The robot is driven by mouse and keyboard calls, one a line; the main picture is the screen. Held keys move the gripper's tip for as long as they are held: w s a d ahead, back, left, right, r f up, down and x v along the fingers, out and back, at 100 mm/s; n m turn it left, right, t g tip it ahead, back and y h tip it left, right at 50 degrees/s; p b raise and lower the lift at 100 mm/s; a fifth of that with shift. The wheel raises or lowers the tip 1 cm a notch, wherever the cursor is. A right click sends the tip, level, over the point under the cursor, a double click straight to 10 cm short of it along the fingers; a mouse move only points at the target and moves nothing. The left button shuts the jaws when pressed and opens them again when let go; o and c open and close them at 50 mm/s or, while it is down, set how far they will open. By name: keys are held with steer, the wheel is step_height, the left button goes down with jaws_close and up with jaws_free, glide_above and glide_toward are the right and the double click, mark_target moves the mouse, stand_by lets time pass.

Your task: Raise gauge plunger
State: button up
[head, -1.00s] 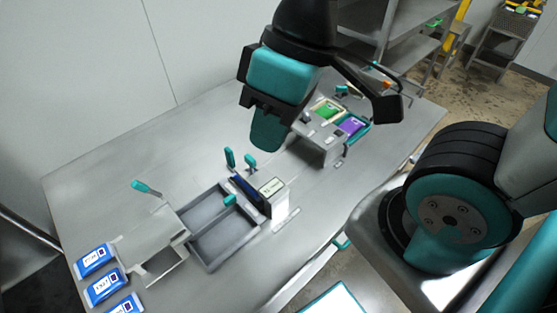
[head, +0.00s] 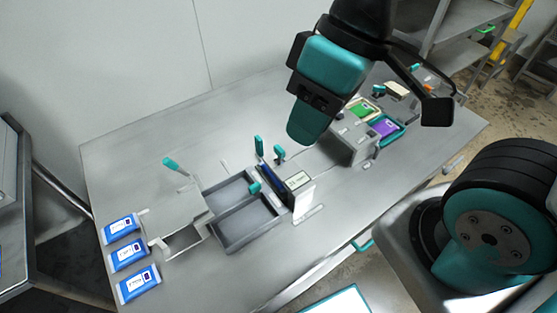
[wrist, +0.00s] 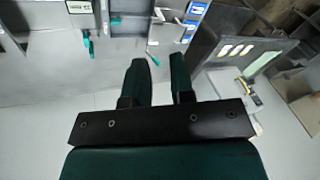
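Several small teal handles stand on the steel table (head: 110,165); I cannot tell for sure which is the gauge plunger. Two upright ones, a left (head: 259,146) and a right (head: 279,153), are behind a block with a white label (head: 298,180). Another teal handle (head: 255,187) is at the tray's edge by that block, and a tilted one (head: 170,163) is farther left. My gripper (head: 305,135) hangs above the table, apart from the handles.
A grey divided tray (head: 232,248) sits mid-table. Three blue packs, top (head: 120,227), middle (head: 128,254) and bottom (head: 138,283), lie at the left near a metal stand (head: 165,218). The table's back left is clear.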

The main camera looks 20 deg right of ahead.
steer(key=shift+o, duration=1.4)
steer(key=w+d+f+m+h+b, duration=0.1)
steer(key=w+f, duration=0.3)
steer(key=w, duration=0.6)
steer(key=shift+w+d+m+h, duration=0.2)
steer(key=shift+d+m+h, duration=0.3)
steer(key=shift+m, duration=0.2)
steer(key=m+h+b, duration=0.1)
steer(key=m+h, duration=0.1)
glide_above(279, 148)
step_height(279, 148, down, 7)
step_height(279, 148, down, 16)
steer(key=shift+f+p, duration=0.25)
steer(key=shift+p, duration=0.85)
